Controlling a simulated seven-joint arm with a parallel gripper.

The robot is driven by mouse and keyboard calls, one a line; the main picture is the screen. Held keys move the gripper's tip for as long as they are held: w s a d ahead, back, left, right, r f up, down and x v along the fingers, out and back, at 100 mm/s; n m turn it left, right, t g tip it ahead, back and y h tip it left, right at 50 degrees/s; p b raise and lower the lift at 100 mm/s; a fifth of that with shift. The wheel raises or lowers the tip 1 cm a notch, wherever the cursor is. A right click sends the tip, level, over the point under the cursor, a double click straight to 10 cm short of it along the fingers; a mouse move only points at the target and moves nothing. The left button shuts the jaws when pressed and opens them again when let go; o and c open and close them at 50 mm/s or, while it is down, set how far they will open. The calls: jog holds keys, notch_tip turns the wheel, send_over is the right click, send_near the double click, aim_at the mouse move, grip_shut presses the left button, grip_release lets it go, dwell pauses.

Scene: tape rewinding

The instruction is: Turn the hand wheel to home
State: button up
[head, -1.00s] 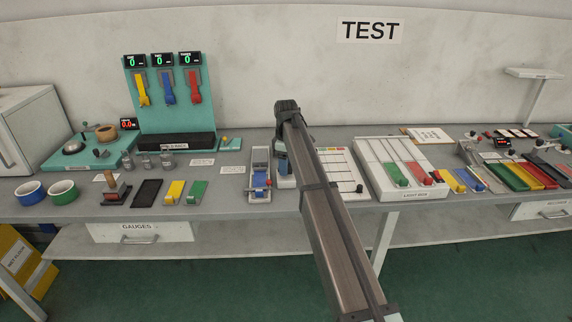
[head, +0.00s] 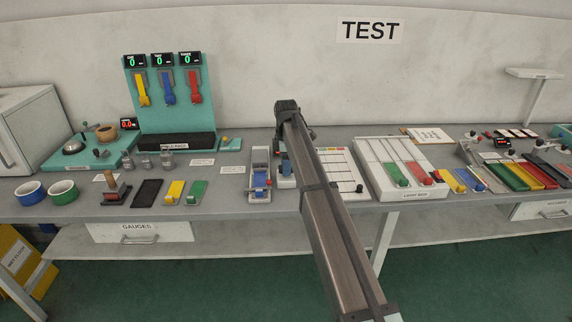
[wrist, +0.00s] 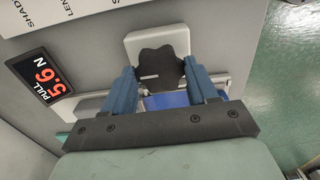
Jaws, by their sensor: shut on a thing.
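The hand wheel (wrist: 160,68) is a dark, lobed knob in the upper middle of the wrist view, in front of a pale block (wrist: 146,41). A small light mark shows on its face. My gripper (wrist: 164,77) has its two blue fingers on either side of the wheel, shut on it. Part of a blue piece (wrist: 165,99) shows below the wheel, partly hidden by my gripper. In the head view my arm covers the wheel, and only a bit of my gripper (head: 286,164) shows beside it.
A display (wrist: 46,77) reads PULL 5.6 N left of the wheel. In the head view, a white device with a blue part (head: 260,178) stands just left of my arm. A white slider box (head: 402,168) stands to the right. Bare bench (head: 225,190) lies left of the device.

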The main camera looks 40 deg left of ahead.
jog(key=o, duration=1.1)
jog(key=shift+c, duration=0.2)
notch_tip(320, 180, up, 14)
jog(key=shift+f, duration=0.15)
